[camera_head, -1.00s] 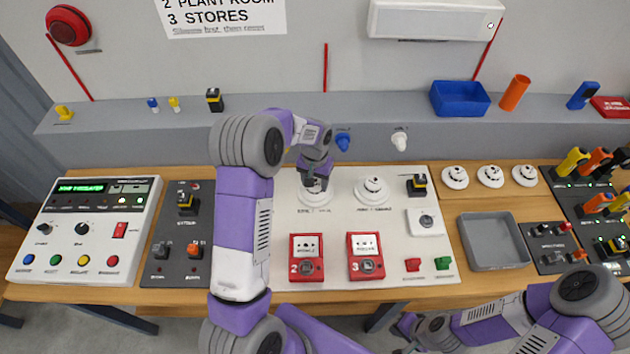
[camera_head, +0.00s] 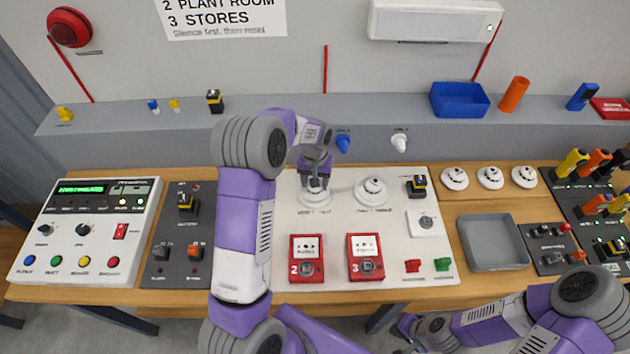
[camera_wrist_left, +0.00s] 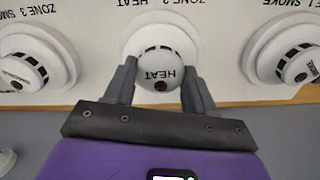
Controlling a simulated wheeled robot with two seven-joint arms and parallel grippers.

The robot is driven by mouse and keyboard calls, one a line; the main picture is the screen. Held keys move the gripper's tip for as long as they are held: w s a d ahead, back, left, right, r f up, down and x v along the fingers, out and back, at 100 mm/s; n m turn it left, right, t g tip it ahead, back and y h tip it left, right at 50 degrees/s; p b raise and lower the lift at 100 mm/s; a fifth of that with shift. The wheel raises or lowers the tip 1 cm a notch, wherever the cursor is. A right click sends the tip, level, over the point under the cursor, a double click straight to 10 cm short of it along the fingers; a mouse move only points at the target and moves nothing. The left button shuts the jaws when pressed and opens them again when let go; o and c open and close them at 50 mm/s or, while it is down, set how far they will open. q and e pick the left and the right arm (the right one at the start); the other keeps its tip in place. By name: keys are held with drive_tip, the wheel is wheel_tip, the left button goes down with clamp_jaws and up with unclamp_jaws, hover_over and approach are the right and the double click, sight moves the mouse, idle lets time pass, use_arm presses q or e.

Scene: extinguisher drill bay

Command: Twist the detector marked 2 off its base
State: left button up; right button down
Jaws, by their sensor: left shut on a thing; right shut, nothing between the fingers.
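The detector marked 2, a white round head lettered HEAT (camera_wrist_left: 160,72), sits between the two fingers of my left gripper (camera_wrist_left: 158,88) in the left wrist view. Its white base ring (camera_wrist_left: 138,38) is behind it, by the ZONE 2 HEAT label. In the head view my left gripper (camera_head: 316,178) is shut on the detector above the base (camera_head: 315,201) on the white panel. The head looks slightly raised; I cannot tell whether it is fully clear of the base. My right gripper (camera_head: 408,325) is shut and empty at the table's front edge.
The ZONE 3 detector (camera_head: 372,189) is close on the right. The ZONE 1 detector (camera_wrist_left: 300,65) is hidden by my left arm in the head view. Red call points (camera_head: 306,259) stand in front. A grey tray (camera_head: 497,242) and spare detectors (camera_head: 490,177) are to the right.

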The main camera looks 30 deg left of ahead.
use_arm(q)
drive_tip(key=shift+r+p, duration=1.7)
drive_tip(key=shift+r, duration=0.9)
